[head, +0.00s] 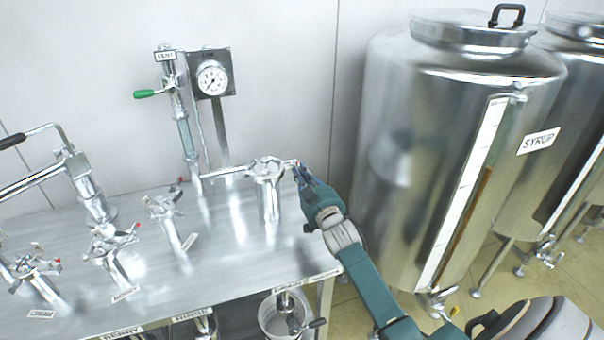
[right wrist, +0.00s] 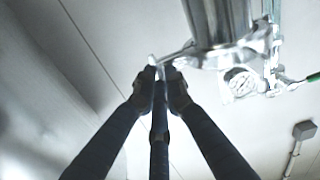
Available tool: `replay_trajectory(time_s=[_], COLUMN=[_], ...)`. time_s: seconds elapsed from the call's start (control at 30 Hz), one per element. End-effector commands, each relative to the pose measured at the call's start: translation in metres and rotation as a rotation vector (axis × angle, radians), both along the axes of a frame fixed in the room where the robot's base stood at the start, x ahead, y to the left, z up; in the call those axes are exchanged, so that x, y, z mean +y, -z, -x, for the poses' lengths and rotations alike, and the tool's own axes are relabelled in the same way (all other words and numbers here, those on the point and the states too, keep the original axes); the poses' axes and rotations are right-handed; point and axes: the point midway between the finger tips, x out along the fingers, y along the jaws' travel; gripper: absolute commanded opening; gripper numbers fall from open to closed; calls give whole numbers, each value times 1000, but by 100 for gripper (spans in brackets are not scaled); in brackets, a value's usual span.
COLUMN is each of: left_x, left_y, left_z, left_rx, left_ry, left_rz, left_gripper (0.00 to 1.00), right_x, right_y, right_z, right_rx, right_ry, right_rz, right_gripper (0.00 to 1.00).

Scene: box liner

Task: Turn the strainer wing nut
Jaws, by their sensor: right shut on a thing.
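The strainer (head: 270,203) is a shiny upright steel cylinder at the right end of the steel bench, joined to a pipe on its left. Its wing nut (head: 265,167) sits on top, with arms spreading outward. My right gripper (head: 298,172) comes in from the lower right and is shut at the tip of the arm on the right. In the right wrist view, the gripper's fingers (right wrist: 160,73) close on the end of a metal wing arm (right wrist: 180,56), beside the strainer body (right wrist: 216,22). The fingers partly hide the arm's tip. My left gripper is not in view.
Several similar winged fittings stand on the bench (head: 225,262) to the left. A pressure gauge (head: 212,80) and a green-handled vent valve (head: 146,94) rise behind. A large syrup tank (head: 400,130) stands close on the right. A bucket (head: 272,318) is below the bench.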

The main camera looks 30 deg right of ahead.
Motion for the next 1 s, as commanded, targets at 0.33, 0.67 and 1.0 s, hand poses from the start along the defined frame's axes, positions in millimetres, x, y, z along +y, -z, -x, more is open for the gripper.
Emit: replay_trajectory(time_s=[0.33, 0.67, 1.0], left_x=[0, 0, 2], left_y=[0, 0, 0], left_z=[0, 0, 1], left_rx=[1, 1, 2], left_ry=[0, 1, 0], left_rz=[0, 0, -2], left_gripper=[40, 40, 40], right_x=[0, 0, 8], right_y=[3, 1, 2], right_z=[0, 0, 33], right_rx=[5, 2, 3], right_ry=[1, 0, -1], right_rz=[1, 1, 1], right_gripper=[0, 30, 30])
